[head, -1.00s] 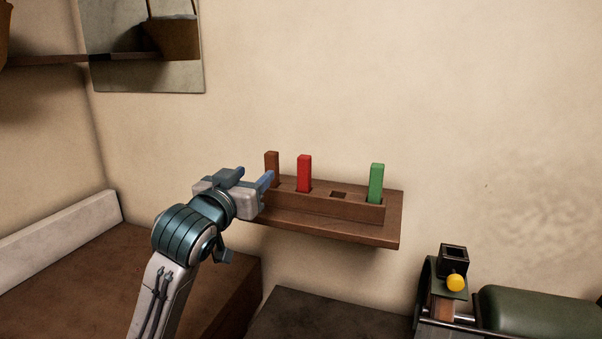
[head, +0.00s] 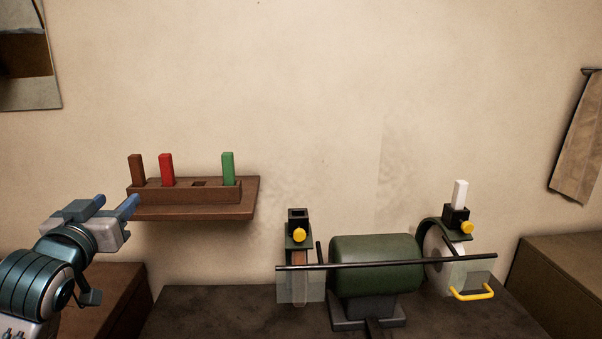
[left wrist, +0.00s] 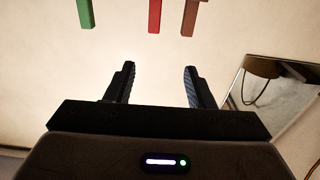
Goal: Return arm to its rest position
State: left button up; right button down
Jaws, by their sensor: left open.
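My left gripper (head: 116,206) is at the left of the head view, just left of and in front of the wall shelf (head: 248,205). In the left wrist view its two fingers (left wrist: 158,85) are spread apart with nothing between them. The shelf carries a wooden rack (head: 218,194) holding a brown bar (head: 137,169), a red bar (head: 166,170) and a green bar (head: 228,168), all upright. One slot between red and green is empty. The bars also show at the top of the left wrist view, apart from the fingers. My right gripper is not in view.
A green bench grinder (head: 375,262) stands on a dark bench (head: 225,310). A white bar (head: 460,193) stands upright in the black holder (head: 456,214) at its right. A rod (head: 345,265) crosses its front. A cloth (head: 577,140) hangs at right. A mirror (head: 28,60) hangs upper left.

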pick_arm(q)
jog(key=s+d+f+g, duration=0.2)
jog(key=s+f+g, duration=0.2)
jog(key=f, duration=1)
jog(key=s+d+f+g, duration=0.1)
jog(key=s+f+g, duration=0.25)
jog(key=f, duration=0.95)
jog(key=s+d+f+m+g, duration=0.25)
jog(key=s+f+g, duration=0.45)
jog(key=s+f, duration=1.4)
notch_tip(320, 180, down, 31)
jog(key=s+a+n+g+b, duration=0.1)
jog(key=s+a+g+b, duration=0.1)
jog(key=s+b, duration=0.1)
jog(key=s+a+f+b, duration=0.1)
jog(key=s+f+b, duration=0.1)
jog(key=s+f, duration=1.6)
notch_tip(320, 180, down, 4)
jog(key=shift+s+a+f+g, duration=0.1)
jog(key=shift+s+a+g, duration=0.25)
jog(key=shift+g, duration=0.1)
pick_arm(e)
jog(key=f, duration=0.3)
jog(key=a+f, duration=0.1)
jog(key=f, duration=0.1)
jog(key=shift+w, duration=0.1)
